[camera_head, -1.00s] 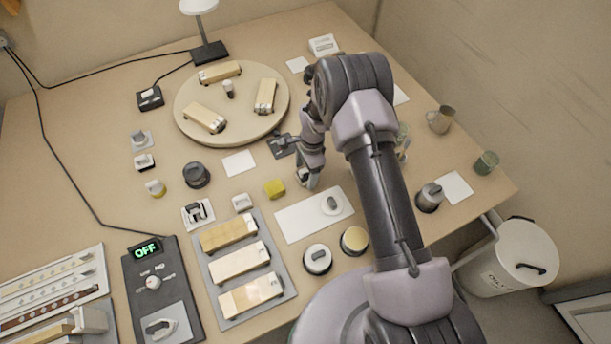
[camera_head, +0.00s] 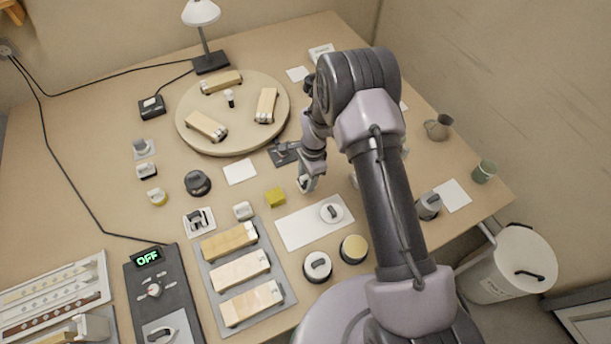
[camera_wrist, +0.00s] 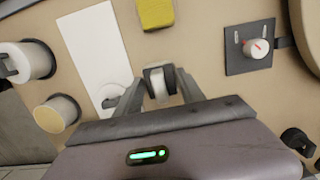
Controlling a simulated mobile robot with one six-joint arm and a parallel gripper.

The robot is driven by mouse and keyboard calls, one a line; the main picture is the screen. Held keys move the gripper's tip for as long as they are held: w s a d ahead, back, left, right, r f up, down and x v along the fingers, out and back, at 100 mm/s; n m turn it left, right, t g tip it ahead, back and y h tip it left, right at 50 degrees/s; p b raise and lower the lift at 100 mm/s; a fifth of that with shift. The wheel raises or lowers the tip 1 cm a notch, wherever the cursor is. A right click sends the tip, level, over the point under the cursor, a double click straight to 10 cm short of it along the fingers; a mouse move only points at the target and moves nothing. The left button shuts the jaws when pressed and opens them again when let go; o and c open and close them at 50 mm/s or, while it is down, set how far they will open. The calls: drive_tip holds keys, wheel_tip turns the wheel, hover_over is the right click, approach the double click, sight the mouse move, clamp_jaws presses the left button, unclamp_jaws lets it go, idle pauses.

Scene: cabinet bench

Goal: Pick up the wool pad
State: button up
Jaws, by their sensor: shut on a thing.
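My gripper (camera_wrist: 160,98) is shut on a small pale piece with a dark band, which I take to be the wool pad (camera_wrist: 157,84). The pad sits between the two grey fingers in the wrist view. In the head view my gripper (camera_head: 306,184) is right of the yellow block (camera_head: 275,197) and above the white sheet (camera_head: 290,230). The pad is mostly hidden there by the fingers. I cannot tell for certain whether it is clear of the bench.
The yellow block and the white sheet, with a round handled piece (camera_head: 332,212), are close by. A dark dial box (camera_wrist: 250,45) lies beyond. A round turntable (camera_head: 187,125), a tray of blocks (camera_head: 283,280) and several small pieces crowd the bench. A bin (camera_head: 500,280) stands off its right edge.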

drive_tip(key=s, duration=0.4)
drive_tip(key=s+d, duration=0.1)
drive_tip(key=s, duration=0.4)
drive_tip(key=s+d+r+b, duration=0.1)
drive_tip(key=s, duration=0.3)
drive_tip(key=shift+s+d, duration=0.1)
drive_tip(key=shift+s, duration=0.3)
drive_tip(key=shift+s+r, duration=0.2)
drive_tip(key=shift+s, duration=0.05)
